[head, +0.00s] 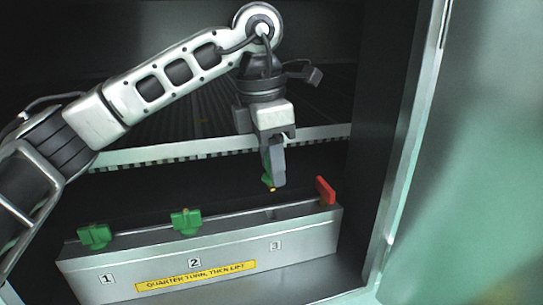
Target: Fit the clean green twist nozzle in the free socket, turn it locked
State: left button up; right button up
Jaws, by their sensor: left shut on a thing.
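My left gripper (270,180) points down and is shut on a small green nozzle (266,181), of which only a part shows beside the fingers. The gripper holds it above the grey block (190,272), near the position marked 3 and apart from the block's top. Position 3 (275,214) has no nozzle standing on it; its opening is too small and dark to make out. Green nozzles stand at position 1 (95,236) and position 2 (186,221). My right gripper is not in view.
A red upright piece (325,190) stands at the block's right end, close to position 3. A yellow label (196,277) on the block's front reads "QUARTER TURN, THEN LIFT". A slatted rack (180,150) lies behind. A pale door frame (412,150) bounds the right side.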

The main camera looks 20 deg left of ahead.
aim_at(270, 185)
pick_arm(q)
notch_tip(270, 185, down, 4)
jog(key=shift+r+b, duration=0.15)
jog(key=shift+b, duration=0.95)
jog(key=shift+f, duration=0.3)
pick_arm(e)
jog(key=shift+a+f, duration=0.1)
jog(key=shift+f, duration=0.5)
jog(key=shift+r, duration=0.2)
pick_arm(q)
jog(key=shift+f+b, duration=1.1)
jog(key=shift+f, duration=0.45)
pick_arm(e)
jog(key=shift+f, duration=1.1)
pick_arm(q)
jog(key=o, duration=1.1)
jog(key=shift+c, duration=0.2)
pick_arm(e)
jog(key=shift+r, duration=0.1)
